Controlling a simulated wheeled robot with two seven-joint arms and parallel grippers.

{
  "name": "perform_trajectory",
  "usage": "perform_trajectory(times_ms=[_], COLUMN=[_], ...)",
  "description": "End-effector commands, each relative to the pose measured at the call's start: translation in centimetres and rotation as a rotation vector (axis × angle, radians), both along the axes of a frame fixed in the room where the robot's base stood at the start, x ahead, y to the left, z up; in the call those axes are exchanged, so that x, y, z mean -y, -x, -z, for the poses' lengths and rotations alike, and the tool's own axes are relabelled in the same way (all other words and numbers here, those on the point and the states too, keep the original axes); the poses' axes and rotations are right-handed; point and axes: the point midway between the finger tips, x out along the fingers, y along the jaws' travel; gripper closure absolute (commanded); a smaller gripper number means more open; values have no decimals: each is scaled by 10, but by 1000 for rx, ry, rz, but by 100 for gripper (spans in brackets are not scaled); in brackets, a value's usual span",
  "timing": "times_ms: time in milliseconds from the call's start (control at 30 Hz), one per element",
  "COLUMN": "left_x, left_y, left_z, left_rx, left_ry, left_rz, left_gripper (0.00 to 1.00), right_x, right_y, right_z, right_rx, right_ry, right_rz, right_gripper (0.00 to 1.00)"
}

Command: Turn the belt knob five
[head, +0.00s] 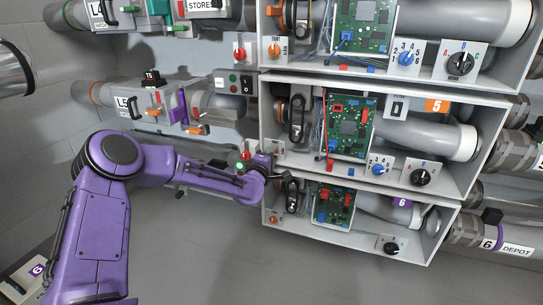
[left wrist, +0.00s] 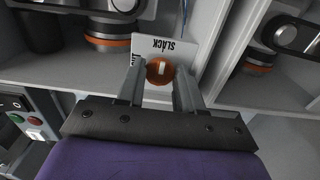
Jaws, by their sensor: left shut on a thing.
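In the left wrist view, a round orange knob (left wrist: 158,70) with a pale bar across its face sits on a white plate (left wrist: 180,52). The plate reads SLACK upside down, and its other word is partly hidden. My left gripper (left wrist: 160,88) has one finger on each side of the knob and is shut on it. In the head view, my left gripper (head: 280,174) is at the left edge of the middle and lower bays. The middle bay carries an orange 5 sign (head: 437,106). My right gripper is not in view.
The open bay boxes hold green circuit boards (head: 348,124), blue knobs (head: 378,169) and black knobs (head: 420,177). A button box (head: 234,83) and pipe valves (head: 154,112) are left of them. The floor below (head: 200,260) is clear.

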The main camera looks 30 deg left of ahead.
Motion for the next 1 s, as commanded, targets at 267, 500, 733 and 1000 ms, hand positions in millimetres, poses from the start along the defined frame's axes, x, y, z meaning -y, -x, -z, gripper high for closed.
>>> perform_trajectory(times_ms=[267, 500, 733, 1000], left_x=[0, 1, 12, 23], left_y=[0, 3, 48, 97], left_z=[0, -1, -5, -2], left_rx=[0, -1, -1, -1], left_ry=[0, 0, 4, 1], left_rz=[-1, 0, 2, 0], left_gripper=[54, 54, 54, 54], right_x=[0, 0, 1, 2], right_y=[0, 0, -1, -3], right_z=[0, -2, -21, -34], right_rx=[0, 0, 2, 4], right_ry=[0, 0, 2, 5], right_rz=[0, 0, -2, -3], right_gripper=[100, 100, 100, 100])
